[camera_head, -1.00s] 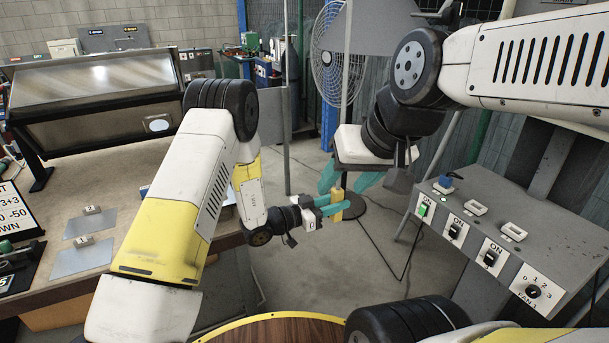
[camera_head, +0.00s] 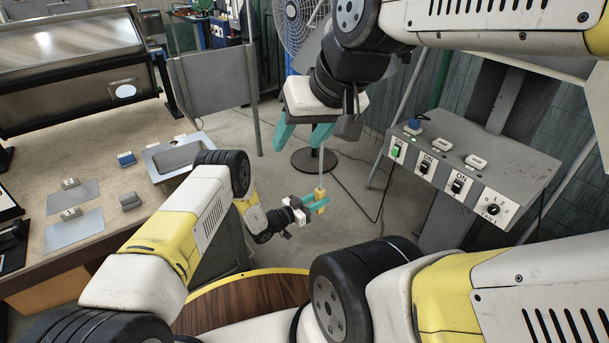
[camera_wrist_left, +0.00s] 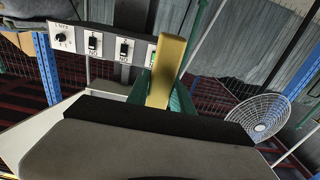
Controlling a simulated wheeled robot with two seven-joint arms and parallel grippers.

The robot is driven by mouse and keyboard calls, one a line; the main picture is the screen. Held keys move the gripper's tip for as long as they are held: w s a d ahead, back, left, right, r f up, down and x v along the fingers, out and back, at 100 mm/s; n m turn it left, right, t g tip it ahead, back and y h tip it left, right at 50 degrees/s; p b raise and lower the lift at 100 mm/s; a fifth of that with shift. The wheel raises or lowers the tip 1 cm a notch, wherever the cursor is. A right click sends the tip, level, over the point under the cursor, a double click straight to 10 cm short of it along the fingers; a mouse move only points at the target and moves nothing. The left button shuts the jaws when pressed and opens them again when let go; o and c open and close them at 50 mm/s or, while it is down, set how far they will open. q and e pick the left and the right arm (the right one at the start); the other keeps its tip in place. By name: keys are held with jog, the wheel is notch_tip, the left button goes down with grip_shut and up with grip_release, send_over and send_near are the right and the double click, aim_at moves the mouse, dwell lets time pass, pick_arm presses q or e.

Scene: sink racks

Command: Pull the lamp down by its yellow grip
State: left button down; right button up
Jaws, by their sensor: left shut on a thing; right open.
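The yellow grip (camera_head: 320,193) hangs at the lower end of a thin pale rod, in the middle of the head view. My left gripper (camera_head: 318,204) is shut on it, with teal fingers around it. In the left wrist view the yellow grip (camera_wrist_left: 166,72) stands up large between the fingers, tilted slightly. The grey lamp shade (camera_head: 308,52) shows only in part, mostly hidden behind my right arm. My right gripper (camera_head: 303,134) is open and empty above the yellow grip, its fingers pointing down near the rod.
A grey switch box (camera_head: 475,165) with a lit green switch stands at the right. A fan (camera_head: 293,28) is behind. The workbench (camera_head: 110,195) with metal plates is at the left. A round wooden table (camera_head: 240,305) is in front. Open floor lies around the grip.

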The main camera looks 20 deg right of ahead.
pick_arm(q)
jog(key=shift+f, duration=0.6)
jog(key=c, duration=1.1)
grip_release()
jog(key=shift+a, duration=0.15)
jog(key=v, duration=0.7)
jog(key=shift+s+a, duration=0.1)
jog(key=shift+a, duration=0.1)
